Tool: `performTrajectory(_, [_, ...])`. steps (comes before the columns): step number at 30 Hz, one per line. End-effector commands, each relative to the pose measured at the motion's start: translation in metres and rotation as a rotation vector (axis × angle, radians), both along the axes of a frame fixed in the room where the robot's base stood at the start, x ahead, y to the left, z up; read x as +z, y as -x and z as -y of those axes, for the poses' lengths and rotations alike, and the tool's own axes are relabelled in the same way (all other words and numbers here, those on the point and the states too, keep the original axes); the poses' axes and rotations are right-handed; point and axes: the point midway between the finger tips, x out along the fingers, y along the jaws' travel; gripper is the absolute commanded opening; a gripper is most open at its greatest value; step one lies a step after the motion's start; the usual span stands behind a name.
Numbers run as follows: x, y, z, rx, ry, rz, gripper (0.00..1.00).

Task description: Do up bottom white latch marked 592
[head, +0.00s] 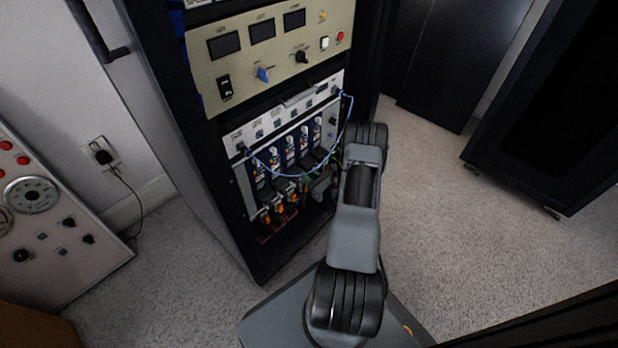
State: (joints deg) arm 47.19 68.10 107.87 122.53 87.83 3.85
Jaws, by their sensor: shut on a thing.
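The rack module (290,160) in the dark cabinet holds a row of several upright blue-and-white units with dark levers, with orange parts along its bottom. I cannot pick out the white latch or read the marking 592 at this size. My gripper (321,187) shows only in part as a small grey shape at the lower right of the module, left of my arm. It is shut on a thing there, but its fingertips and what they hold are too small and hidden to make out.
A thin blue cable (300,176) hangs in a loop across the module's front. A beige panel (268,50) with displays and knobs sits above. A control console (50,235) stands at the left, and dark cabinets (560,110) stand at the right. Carpet (440,200) is clear between.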

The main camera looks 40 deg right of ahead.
Motion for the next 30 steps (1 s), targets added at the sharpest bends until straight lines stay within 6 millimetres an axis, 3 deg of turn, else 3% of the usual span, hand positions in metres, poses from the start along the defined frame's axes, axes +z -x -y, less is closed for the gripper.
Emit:
performTrajectory(9, [0.0006,0.0001,-0.0001,0.000,-0.236,-0.043,0.04])
performTrajectory(18, [-0.0001,0.0001,0.0000,0.000,-0.255,-0.046,0.04])
performTrajectory(19, [-0.0001,0.0001,0.0000,0.000,-0.255,-0.046,0.28])
performTrajectory(27, [-0.0001,0.0002,0.0000,0.000,-0.254,-0.046,0.53])
performTrajectory(30, [-0.0001,0.0001,0.0000,0.000,-0.254,-0.046,0.53])
